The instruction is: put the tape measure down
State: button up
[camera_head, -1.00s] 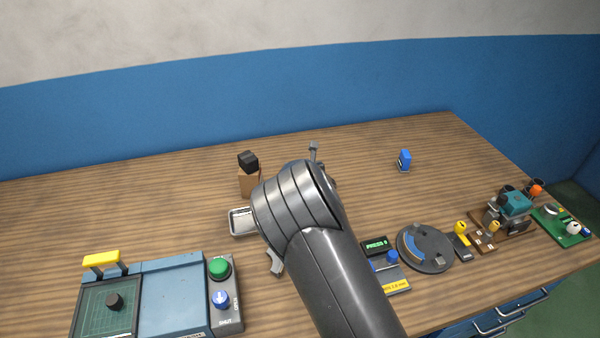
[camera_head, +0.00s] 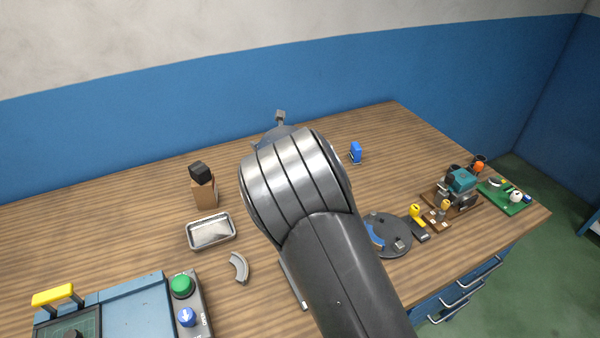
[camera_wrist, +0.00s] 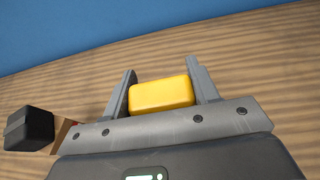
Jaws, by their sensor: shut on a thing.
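The tape measure (camera_wrist: 161,95) shows in the wrist view as a yellow, rounded block. My gripper (camera_wrist: 161,67) has its two grey fingers on either side of it and is shut on it. Wood tabletop shows beyond the fingers, but I cannot tell how high the tape measure is above it. In the head view my own arm hides the tape measure and most of my gripper; only a small grey part shows past the arm near the back of the table.
A brown block with a black top (camera_head: 203,185) stands left of my arm, near a metal tray (camera_head: 211,232) and a curved grey piece (camera_head: 239,268). A blue item (camera_head: 355,153) stands at the back right. A round dark plate (camera_head: 388,236) lies right. The back-left tabletop (camera_head: 100,205) is clear.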

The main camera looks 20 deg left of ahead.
jog(key=w+d+r, duration=0.1)
jog(key=w+d, duration=0.2)
jog(key=d, duration=1)
jog(key=w+d, duration=0.2)
jog(key=d, duration=1.2)
jog(key=a+f, duration=0.2)
jog(key=a, duration=0.2)
jog(key=a+f, duration=0.2)
jog(key=a, duration=0.1)
jog(key=w+a+f, duration=0.1)
jog(key=a+f, duration=0.2)
jog(key=a, duration=0.1)
jog(key=shift+a, duration=0.35)
jog(key=shift+f, duration=1.9)
jog(key=shift+f, duration=0.2)
jog(key=o, duration=1)
jog(key=shift+o, duration=0.2)
